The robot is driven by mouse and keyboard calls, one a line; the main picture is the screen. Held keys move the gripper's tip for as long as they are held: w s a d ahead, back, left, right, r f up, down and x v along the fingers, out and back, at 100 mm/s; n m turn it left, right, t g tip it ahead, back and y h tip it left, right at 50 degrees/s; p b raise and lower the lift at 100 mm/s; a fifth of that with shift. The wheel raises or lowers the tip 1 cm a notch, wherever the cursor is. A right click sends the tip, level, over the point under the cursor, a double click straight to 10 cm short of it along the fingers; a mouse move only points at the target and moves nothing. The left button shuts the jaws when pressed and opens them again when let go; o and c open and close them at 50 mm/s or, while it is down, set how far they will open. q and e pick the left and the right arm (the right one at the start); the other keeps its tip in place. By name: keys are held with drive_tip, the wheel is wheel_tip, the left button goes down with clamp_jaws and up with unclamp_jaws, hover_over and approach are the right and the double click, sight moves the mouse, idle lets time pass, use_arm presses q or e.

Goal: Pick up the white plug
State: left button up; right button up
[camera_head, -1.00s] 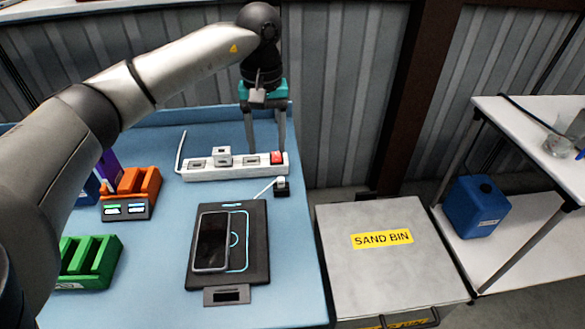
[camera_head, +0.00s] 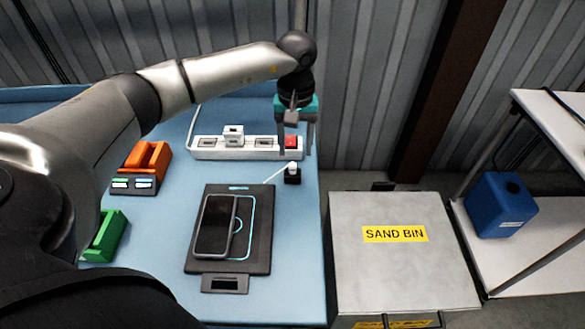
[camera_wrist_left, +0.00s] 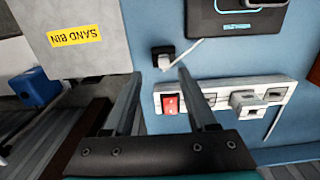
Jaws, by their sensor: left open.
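A small white plug (camera_head: 292,168) with a white cable sits on a black block at the table's right edge, in front of the power strip's right end. It also shows in the left wrist view (camera_wrist_left: 165,61), just beyond the fingertips. My left gripper (camera_head: 295,154) is open and empty, pointing down with its fingers on either side of the strip's red switch in the head view. In the left wrist view the plug lies between the lines of the two fingers (camera_wrist_left: 159,74). I cannot tell the height gap. My right gripper is not in view.
The white power strip (camera_head: 207,154) holds a white cube-shaped adapter (camera_head: 233,136). A phone (camera_head: 215,226) lies on a black pad (camera_head: 258,255). Orange (camera_head: 146,160) and green (camera_head: 107,236) holders stand left. The sand bin (camera_head: 385,280) stands right of the table.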

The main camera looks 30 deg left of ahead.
sight(292, 164)
use_arm(q)
drive_tip(key=f, duration=0.5)
drive_tip(key=shift+s+a+f, duration=0.15)
drive_tip(key=shift+a+f, duration=0.05)
drive_tip(key=shift+a, duration=0.1)
clamp_jaws()
idle(0.4)
